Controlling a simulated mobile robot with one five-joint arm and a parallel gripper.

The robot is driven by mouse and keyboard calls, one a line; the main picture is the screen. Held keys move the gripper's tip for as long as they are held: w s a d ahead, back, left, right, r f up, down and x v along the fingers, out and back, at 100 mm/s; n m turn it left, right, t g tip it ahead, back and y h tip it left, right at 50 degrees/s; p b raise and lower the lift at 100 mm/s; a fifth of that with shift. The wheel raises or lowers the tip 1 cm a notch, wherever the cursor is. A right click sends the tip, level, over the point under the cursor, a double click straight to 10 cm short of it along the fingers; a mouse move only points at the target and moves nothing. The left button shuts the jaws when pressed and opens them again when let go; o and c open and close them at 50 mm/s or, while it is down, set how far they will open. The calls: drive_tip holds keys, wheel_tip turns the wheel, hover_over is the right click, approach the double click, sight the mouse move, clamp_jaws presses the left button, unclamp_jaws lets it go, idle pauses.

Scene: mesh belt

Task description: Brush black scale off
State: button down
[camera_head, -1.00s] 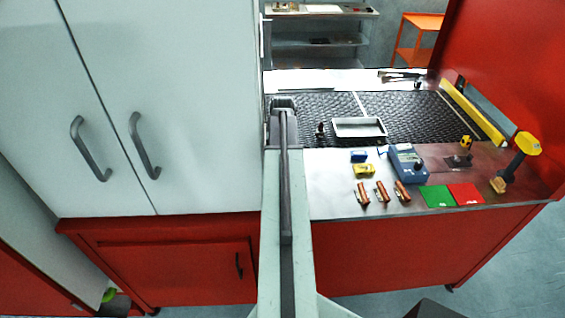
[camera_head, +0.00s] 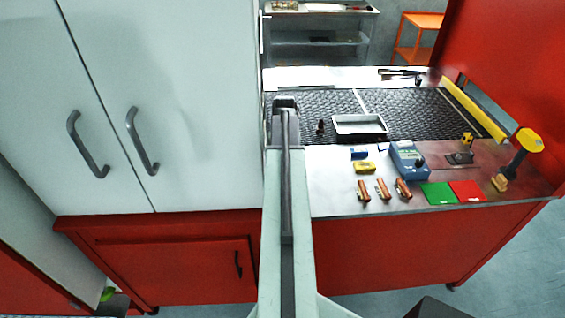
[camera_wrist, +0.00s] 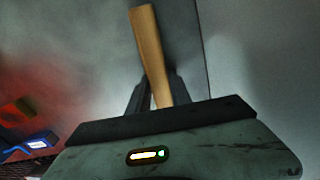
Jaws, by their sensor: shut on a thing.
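My gripper (camera_wrist: 157,92) shows in the wrist view, its dark fingers shut on a pale wooden handle (camera_wrist: 146,40). The handle slants up out of the jaws, and its other end is hidden, so I cannot tell what tool head it has. In the head view my arm reaches straight ahead along the white cabinet, and its dark wrist hides the jaws and the handle. Several copper-coloured pieces (camera_head: 383,188) lie in a row on the metal bench top. I cannot make out black scale on them at this size.
A dark mesh belt (camera_head: 420,120) holds a grey tray (camera_head: 359,125) and a small dark object (camera_head: 320,127). A blue device (camera_head: 407,160), yellow block (camera_head: 365,168), green plate (camera_head: 438,194), red plate (camera_head: 468,191) and yellow-topped stand (camera_head: 529,142) occupy the bench. The white cabinet (camera_head: 190,60) is close left.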

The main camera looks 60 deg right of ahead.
drive_tip(key=shift+s+d+r, duration=0.1)
drive_tip(key=shift+s+d, duration=0.4)
drive_tip(key=shift+s, duration=0.2)
drive_tip(key=shift+s+d, duration=0.45)
drive_tip(key=shift+s, duration=0.2)
drive_tip(key=shift+w+d+f, duration=0.2)
drive_tip(key=shift+w+d, duration=0.15)
drive_tip(key=shift+d, duration=0.1)
drive_tip(key=shift+w+a+r, duration=0.1)
drive_tip(key=shift+w+a, duration=0.5)
drive_tip(key=shift+w, duration=0.25)
drive_tip(key=shift+w+a, duration=0.6)
drive_tip(key=shift+w, duration=0.25)
drive_tip(key=shift+w+d, duration=0.25)
drive_tip(key=shift+d, duration=0.15)
drive_tip(key=shift+s+d, duration=0.65)
drive_tip(key=shift+s, duration=0.2)
drive_tip(key=shift+s+d, duration=0.6)
drive_tip(key=shift+s, duration=0.2)
wheel_tip(320, 180, up, 6)
drive_tip(key=p, duration=0.6)
